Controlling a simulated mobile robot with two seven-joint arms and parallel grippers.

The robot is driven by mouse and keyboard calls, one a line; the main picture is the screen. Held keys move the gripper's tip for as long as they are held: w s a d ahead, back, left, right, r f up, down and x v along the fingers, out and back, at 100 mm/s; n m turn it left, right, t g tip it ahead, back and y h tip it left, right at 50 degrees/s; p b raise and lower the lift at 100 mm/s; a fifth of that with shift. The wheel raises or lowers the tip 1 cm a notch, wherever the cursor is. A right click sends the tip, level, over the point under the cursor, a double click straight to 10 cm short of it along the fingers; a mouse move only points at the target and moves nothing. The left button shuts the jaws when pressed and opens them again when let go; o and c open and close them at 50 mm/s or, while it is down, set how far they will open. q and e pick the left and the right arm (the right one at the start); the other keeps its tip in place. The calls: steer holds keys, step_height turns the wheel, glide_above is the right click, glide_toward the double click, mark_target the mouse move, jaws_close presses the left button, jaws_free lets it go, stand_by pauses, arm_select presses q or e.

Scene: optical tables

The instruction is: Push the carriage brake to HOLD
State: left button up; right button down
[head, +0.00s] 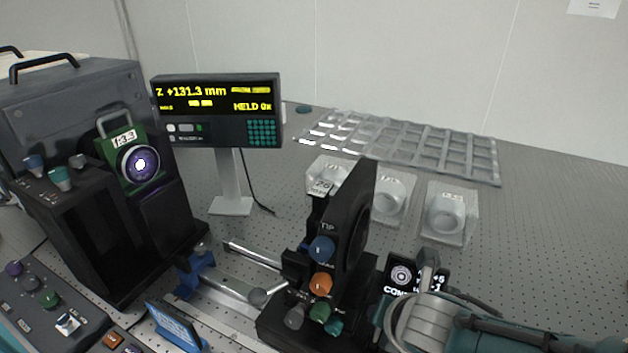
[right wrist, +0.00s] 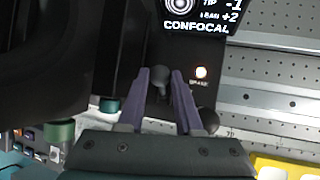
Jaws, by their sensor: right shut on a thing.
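The carriage (head: 345,235) is a black upright plate on a rail, with a blue TIP knob (head: 321,249) and several other coloured knobs low on its near side. In the right wrist view a lit warm-white lamp (right wrist: 201,72) sits above a small label that seems to read BRAKE. Left of it, a dark round-headed lever (right wrist: 160,76), apparently the carriage brake, stands between the purple fingers of my right gripper (right wrist: 160,82), which is shut on it. In the head view my right arm comes in from the lower right; its fingertips are hidden. My left gripper is not in view.
A small CONFOCAL display (right wrist: 197,14) stands by the carriage. Behind are a readout (head: 217,108) showing Z +131.3 mm, boxed optics (head: 450,213) and an empty grey tray (head: 420,145). A dark instrument (head: 75,105) stands left; a control panel (head: 45,300) lies in front.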

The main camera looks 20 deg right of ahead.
steer(key=shift+d+f, duration=0.1)
steer(key=shift+f, duration=0.05)
stand_by(0.5)
steer(key=c, duration=0.6)
jaws_free()
